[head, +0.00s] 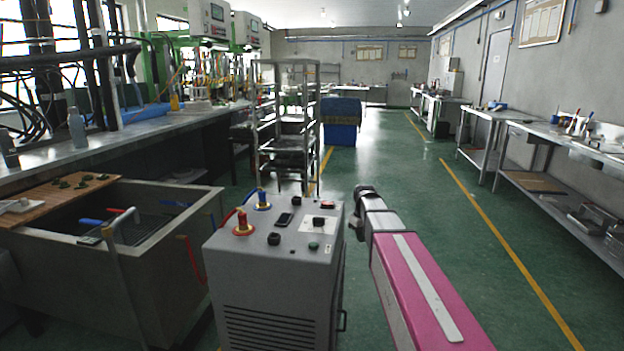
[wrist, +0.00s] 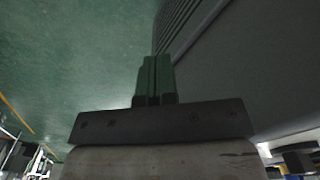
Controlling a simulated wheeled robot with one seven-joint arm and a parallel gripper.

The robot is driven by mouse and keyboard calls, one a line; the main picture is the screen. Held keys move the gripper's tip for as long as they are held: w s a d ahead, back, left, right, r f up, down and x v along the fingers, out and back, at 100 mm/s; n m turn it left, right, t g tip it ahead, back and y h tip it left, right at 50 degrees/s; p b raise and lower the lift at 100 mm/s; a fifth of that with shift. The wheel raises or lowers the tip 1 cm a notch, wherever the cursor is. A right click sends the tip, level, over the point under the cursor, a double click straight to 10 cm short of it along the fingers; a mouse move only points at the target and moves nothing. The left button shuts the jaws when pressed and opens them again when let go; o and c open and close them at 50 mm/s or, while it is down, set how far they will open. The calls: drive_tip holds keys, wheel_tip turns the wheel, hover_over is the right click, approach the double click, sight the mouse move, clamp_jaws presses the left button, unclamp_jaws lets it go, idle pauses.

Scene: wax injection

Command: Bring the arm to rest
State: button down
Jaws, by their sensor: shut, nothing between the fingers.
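My arm, with its pink link, reaches forward from the lower right of the head view, beside the grey machine cabinet (head: 265,270). The far end of the arm is bent down near the cabinet's right side, and the gripper fingers cannot be made out there. In the wrist view my gripper (wrist: 154,76) has its two fingers together, shut and empty. The cabinet's slatted side (wrist: 190,25) is beyond the fingertips, and the green floor is to the left.
A metal tank (head: 150,220) with a wooden board (head: 62,197) stands left of the cabinet. A metal rack (head: 290,120) and a blue bin (head: 341,122) stand farther back. Work tables (head: 560,140) line the right wall. The green floor (head: 440,215) between is clear.

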drive_tip(key=s+f+m, duration=0.3)
drive_tip(key=s+f, duration=0.3)
drive_tip(key=s, duration=0.5)
drive_tip(key=s+f+m, duration=0.2)
drive_tip(key=s+f, duration=0.5)
drive_tip(key=s, duration=0.4)
drive_tip(key=shift+s+m, duration=0.4)
